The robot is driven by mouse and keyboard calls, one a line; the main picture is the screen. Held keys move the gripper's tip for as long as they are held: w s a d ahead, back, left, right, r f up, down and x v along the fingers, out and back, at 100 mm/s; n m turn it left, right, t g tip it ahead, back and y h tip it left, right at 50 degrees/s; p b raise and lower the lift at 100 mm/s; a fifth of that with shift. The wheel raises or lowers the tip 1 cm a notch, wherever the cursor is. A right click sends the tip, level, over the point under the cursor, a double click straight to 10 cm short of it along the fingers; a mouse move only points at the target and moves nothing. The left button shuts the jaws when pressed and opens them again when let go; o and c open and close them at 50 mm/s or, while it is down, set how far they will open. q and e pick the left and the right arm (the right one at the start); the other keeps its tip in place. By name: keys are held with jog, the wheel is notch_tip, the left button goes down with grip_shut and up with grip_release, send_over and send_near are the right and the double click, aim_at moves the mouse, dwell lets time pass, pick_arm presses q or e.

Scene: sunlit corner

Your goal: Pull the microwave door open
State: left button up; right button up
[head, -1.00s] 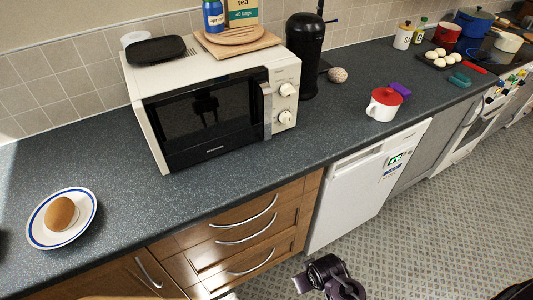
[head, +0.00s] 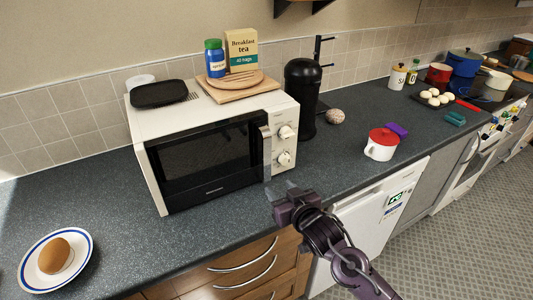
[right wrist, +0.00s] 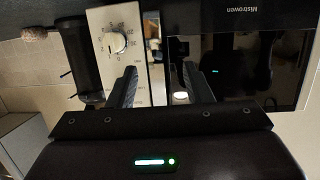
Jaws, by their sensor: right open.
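The white microwave (head: 222,103) stands on the dark counter, its dark-glass door (head: 205,165) shut against the body. The upright door handle (head: 266,155) runs along the door's right edge, beside the panel with two knobs (head: 285,145). My right gripper (head: 281,188) is open and empty, in front of and below the handle, apart from it in the head view. In the right wrist view its two fingers (right wrist: 160,88) stand apart, with the handle (right wrist: 152,40) beyond, in line with the gap between them. My left gripper is out of view.
A plate (head: 30,275) with an egg lies at the counter's front left. A board (head: 238,92), bottle and tea box sit on the microwave. Counter before the door is clear.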

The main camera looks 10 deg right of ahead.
aim_at(268, 154)
jog(key=w+r, duration=0.1)
jog(key=w, duration=0.3)
jog(key=w+r+t+y+p, duration=0.1)
jog(key=w, duration=0.2)
jog(key=w+a+r+n+t+p, duration=0.1)
jog(key=w+r, duration=0.1)
jog(key=w, duration=0.2)
jog(key=shift+w+a+y, duration=0.1)
jog(key=shift+w+y, duration=0.2)
jog(key=shift+w, duration=0.05)
jog(key=shift+c, duration=0.4)
grip_shut()
